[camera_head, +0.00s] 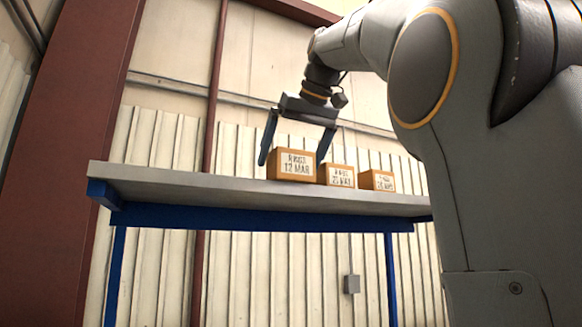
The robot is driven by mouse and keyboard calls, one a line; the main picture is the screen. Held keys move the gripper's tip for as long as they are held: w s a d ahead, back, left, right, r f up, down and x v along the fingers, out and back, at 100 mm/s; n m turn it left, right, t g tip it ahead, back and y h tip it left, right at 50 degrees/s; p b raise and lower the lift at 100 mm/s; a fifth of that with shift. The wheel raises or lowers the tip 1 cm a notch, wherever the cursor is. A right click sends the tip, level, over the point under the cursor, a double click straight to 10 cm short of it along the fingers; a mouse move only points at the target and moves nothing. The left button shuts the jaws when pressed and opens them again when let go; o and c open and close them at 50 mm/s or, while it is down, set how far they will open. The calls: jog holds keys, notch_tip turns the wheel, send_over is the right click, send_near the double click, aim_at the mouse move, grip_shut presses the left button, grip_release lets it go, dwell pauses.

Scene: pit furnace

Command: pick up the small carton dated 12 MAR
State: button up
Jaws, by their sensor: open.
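The small carton dated 12 MAR (292,165) is an orange-brown box with a pale label on its front. It stands upright on the grey shelf top (200,186), the leftmost of the cartons there. My gripper (293,161) points down over it with its jaws open. I cannot tell whether either finger touches the carton. The carton's back is hidden.
A carton (337,175) whose label seems to read 21 MAR stands close to the right. Another carton (377,181) with a hard-to-read date is farther right. The blue-framed shelf is bare on the left. A corrugated wall and a red-brown column (75,150) stand around it.

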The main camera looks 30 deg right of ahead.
jog(key=shift+p+x, duration=0.5)
jog(key=shift+x, duration=1.4)
jog(key=shift+a+r, duration=0.1)
jog(key=shift+r, duration=0.05)
jog(key=c, duration=1.6)
